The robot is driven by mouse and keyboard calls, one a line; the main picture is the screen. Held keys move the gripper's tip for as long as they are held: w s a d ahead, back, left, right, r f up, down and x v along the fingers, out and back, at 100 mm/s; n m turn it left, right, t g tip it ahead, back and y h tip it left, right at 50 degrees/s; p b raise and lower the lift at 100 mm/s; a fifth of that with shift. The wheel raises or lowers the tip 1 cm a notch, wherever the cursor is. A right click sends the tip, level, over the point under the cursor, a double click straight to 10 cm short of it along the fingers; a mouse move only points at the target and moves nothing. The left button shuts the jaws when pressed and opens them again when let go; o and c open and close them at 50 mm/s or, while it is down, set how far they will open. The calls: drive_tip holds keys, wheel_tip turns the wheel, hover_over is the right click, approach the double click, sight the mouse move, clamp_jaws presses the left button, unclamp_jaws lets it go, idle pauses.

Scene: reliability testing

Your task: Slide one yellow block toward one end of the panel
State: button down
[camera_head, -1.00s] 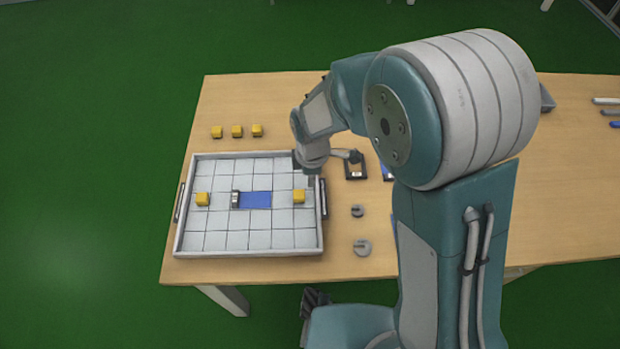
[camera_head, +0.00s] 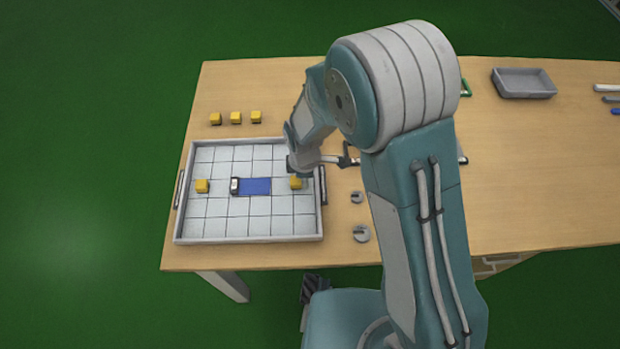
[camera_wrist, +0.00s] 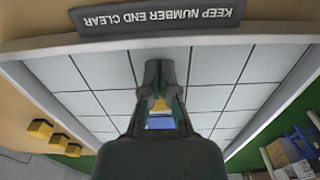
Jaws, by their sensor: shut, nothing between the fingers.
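The white gridded panel (camera_head: 219,226) with raised rims lies on the left of the table. One yellow block (camera_head: 202,186) sits in its left part. Another yellow block (camera_head: 295,183) sits in its right part, just below my gripper in the picture and partly covered by it. A blue strip (camera_head: 254,187) lies between them, with a small dark-and-white piece (camera_head: 234,186) at its left end. My gripper (camera_head: 301,168) is over the panel's right side. In the wrist view its fingers (camera_wrist: 160,72) are shut and empty. Yellow (camera_wrist: 160,104) shows between the finger links; contact cannot be told.
Several yellow blocks (camera_head: 236,118) stand in a row behind the panel. Two grey round pieces (camera_head: 361,233) lie to its right. A grey tray (camera_head: 524,83) stands at the back right. A dark label (camera_wrist: 157,17) reads "KEEP NUMBER END CLEAR" at the panel's edge.

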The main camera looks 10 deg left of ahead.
sight(287, 185)
drive_tip(key=a, duration=0.2)
drive_tip(key=s+a, duration=0.1)
drive_tip(key=a, duration=0.1)
drive_tip(key=shift+a, duration=0.35)
wheel_tip(287, 185, up, 10)
idle(0.3)
